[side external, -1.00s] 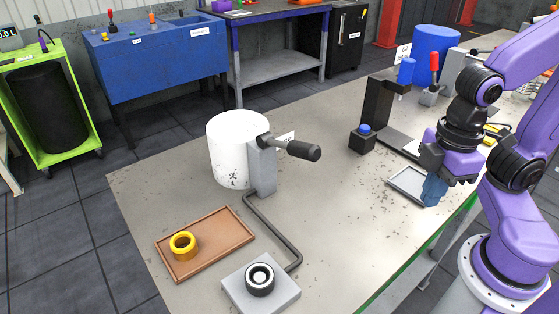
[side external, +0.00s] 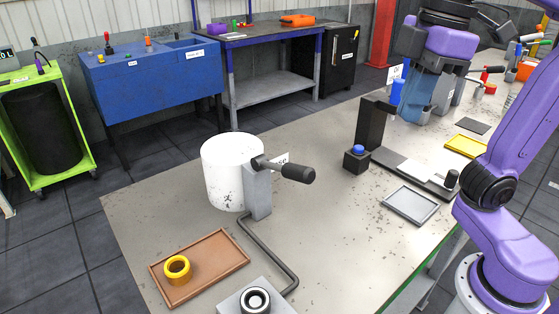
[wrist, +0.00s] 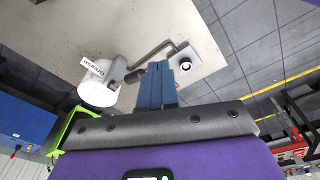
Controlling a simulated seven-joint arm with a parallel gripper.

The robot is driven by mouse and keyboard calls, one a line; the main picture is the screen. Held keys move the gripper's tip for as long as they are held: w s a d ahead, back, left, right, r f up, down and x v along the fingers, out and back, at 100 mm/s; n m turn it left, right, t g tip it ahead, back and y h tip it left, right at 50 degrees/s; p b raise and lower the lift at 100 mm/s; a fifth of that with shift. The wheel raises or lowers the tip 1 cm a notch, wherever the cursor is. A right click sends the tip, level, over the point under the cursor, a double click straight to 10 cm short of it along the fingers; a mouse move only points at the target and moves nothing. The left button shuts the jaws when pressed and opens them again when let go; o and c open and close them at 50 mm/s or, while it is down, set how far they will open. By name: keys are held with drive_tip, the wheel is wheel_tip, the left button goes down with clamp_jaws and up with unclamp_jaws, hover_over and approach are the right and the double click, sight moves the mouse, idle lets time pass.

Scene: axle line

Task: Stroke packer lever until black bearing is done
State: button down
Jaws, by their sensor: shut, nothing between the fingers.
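The packer (side external: 230,172) is a white drum on a grey post, left of the table's middle. Its lever (side external: 297,173) has a black grip and sticks out to the right. A bent dark pipe runs from the post to a grey pad (side external: 230,304) at the front. The black bearing (side external: 256,300) sits on this pad with a pale centre; how much grease is in it I cannot tell. My gripper (side external: 411,112) is shut and empty, raised at the right, well apart from the lever. In the wrist view my blue fingers (wrist: 157,80) are together, and the packer (wrist: 98,92) shows beyond them.
A brown tray (side external: 225,262) holds a yellow bearing ring (side external: 177,268). A dark upright press-like stand (side external: 370,130) with a blue button box (side external: 356,158) is near my gripper. A grey tray (side external: 411,206) lies in front of it. The table between packer and stand is clear.

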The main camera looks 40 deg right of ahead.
drive_tip(key=w+a+m+t, duration=0.15)
drive_tip(key=w+a, duration=0.25)
drive_tip(key=w, duration=0.8)
drive_tip(key=w+a+t, duration=0.3)
drive_tip(key=w, duration=1)
drive_tip(key=shift+y, duration=0.3)
drive_tip(key=f, duration=0.5)
drive_tip(key=shift+s+f, duration=0.2)
drive_tip(key=shift+s, duration=0.15)
drive_tip(key=shift+f, duration=0.1)
hover_over(278, 165)
drive_tip(key=shift+f, duration=4.05)
drive_tip(key=shift+f, duration=0.15)
drive_tip(key=shift+f, duration=0.25)
